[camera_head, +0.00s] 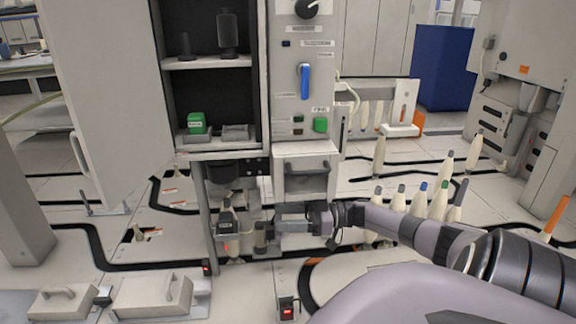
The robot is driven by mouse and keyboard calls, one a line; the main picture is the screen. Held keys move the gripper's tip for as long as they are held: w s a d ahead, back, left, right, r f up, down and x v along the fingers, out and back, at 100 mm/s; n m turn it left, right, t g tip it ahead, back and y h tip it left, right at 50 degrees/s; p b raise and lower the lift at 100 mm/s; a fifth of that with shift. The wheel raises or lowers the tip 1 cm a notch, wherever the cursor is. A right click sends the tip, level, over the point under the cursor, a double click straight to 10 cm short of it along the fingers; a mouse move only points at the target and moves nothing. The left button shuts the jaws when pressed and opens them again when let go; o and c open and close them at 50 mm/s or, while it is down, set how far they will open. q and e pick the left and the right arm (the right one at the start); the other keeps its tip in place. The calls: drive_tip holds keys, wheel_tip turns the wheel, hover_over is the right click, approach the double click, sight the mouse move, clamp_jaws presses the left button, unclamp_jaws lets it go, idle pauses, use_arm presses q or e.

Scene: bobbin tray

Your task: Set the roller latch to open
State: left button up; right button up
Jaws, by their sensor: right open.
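My right gripper (279,219) reaches in from the right at the lower front of the grey cabinet, its fingers pointing left. It is open, with nothing seen between the fingers. Just left of the fingertips is a small upright brownish cylinder (261,238), which may be the roller of the latch; I cannot tell whether they touch. Beside it stands a pale bobbin-like piece (227,230) with a dark top, in the cabinet's lower bay. The latch's own setting cannot be read from here. My left gripper is out of view.
The cabinet door (105,90) hangs open at the left. A control panel has a blue lever (304,81) and a green button (320,125); a drawer handle (307,172) is just above my gripper. Several pale bobbins (420,200) stand behind my right arm. Low lidded boxes (150,292) lie front left.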

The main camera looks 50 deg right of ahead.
drive_tip(key=v, duration=0.7)
drive_tip(key=shift+p, duration=0.45)
idle(0.4)
